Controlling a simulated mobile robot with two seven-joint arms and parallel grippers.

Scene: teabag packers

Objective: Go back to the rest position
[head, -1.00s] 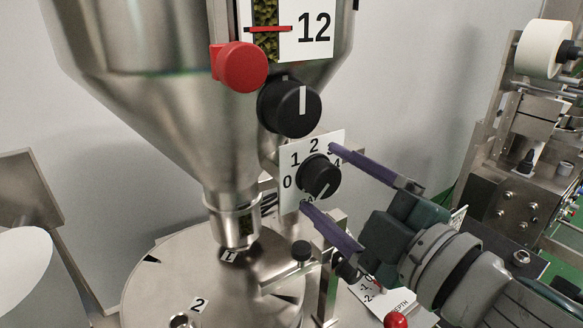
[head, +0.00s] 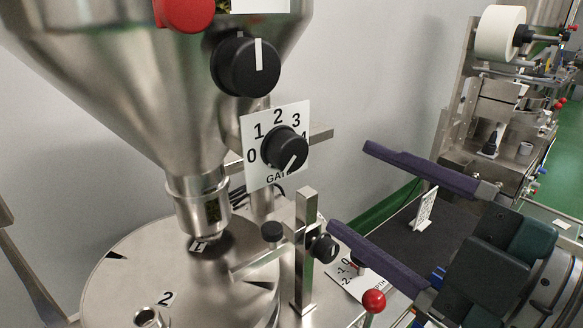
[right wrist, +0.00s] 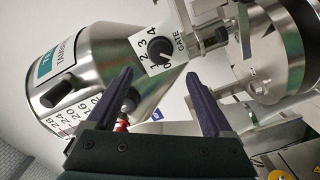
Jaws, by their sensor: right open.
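My right gripper (head: 365,188) is open and empty at the right of the head view, its two purple fingers spread wide. It is apart from the black gate knob (head: 284,149) on its white dial plate (head: 262,172), which is to its left. In the right wrist view, both fingers (right wrist: 160,100) show with a gap between them, and the gate knob (right wrist: 160,50) is beyond them. My left gripper is not in view.
A steel hopper (head: 130,90) stands over a round steel table (head: 110,290). A steel post (head: 305,250) and a red ball knob (head: 373,300) are close to the lower finger. Another machine (head: 490,110) with a white roll (head: 500,33) stands at the far right.

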